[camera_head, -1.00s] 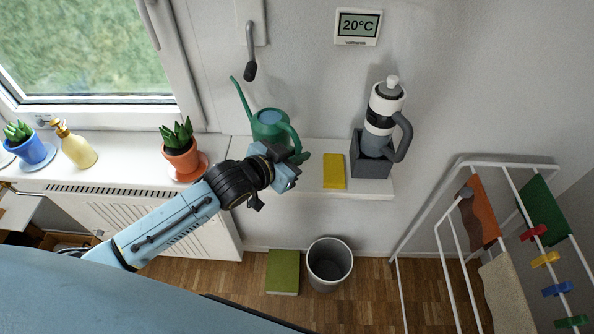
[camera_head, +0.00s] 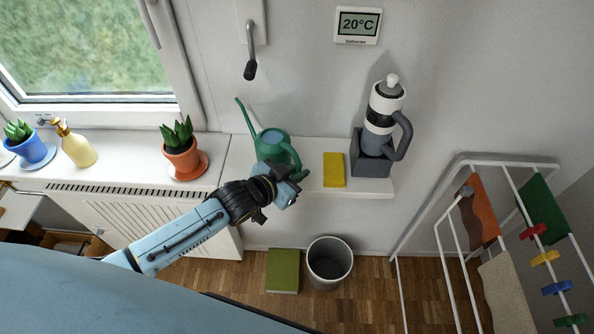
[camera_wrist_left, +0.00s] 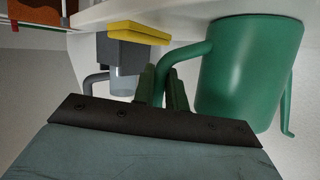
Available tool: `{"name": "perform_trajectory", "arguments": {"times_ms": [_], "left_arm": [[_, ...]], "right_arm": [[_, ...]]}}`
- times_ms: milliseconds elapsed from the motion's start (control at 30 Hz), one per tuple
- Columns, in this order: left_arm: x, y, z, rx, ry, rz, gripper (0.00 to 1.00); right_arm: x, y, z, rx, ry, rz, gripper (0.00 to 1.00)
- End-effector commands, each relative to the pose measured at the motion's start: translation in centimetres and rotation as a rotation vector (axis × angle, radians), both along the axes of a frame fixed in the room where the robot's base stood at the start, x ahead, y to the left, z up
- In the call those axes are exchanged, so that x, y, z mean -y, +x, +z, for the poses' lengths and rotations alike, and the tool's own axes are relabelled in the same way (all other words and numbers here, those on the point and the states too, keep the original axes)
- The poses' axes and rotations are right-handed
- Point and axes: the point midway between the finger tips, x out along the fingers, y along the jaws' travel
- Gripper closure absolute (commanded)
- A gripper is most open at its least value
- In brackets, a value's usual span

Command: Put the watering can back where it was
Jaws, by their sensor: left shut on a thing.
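The green watering can (camera_head: 271,146) is upright over the white shelf (camera_head: 313,181), left of the yellow block, its spout pointing up and left. My left gripper (camera_head: 292,178) is shut on the can's handle, at its front right. In the left wrist view, which looks upside down, the fingers (camera_wrist_left: 162,88) close around the green handle (camera_wrist_left: 184,55), beside the can's body (camera_wrist_left: 243,75). The can's base is close to the shelf; I cannot tell whether it touches. My right gripper is not in view.
A yellow block (camera_head: 334,170) and a grey holder (camera_head: 370,166) with a grey and white bottle (camera_head: 380,120) stand to the right on the shelf. A potted plant (camera_head: 181,157) stands left on the sill. A bin (camera_head: 330,263) is on the floor below.

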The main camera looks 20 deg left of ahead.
Motion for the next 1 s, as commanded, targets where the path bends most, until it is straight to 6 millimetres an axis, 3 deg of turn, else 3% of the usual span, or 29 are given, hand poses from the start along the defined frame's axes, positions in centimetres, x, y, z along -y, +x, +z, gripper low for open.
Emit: {"name": "perform_trajectory", "arguments": {"times_ms": [33, 67, 233, 633, 1000], "left_arm": [[0.0, 0.2, 0.1, 0.009, 0.001, -0.002, 1.00], [0.0, 0.0, -0.2, 0.000, 0.000, 0.000, 0.85], [0.0, 0.0, -0.1, 0.000, 0.000, 0.000, 0.65], [-0.3, -0.6, 0.3, -0.001, 0.000, 0.000, 0.65], [-2.8, -6.5, 2.7, -0.003, 0.001, 0.000, 0.65]], "right_arm": [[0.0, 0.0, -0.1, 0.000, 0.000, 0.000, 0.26], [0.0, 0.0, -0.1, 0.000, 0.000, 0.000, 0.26], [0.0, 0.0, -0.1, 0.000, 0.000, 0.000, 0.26], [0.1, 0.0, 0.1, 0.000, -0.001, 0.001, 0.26], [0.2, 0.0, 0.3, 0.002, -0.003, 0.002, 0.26]]}}
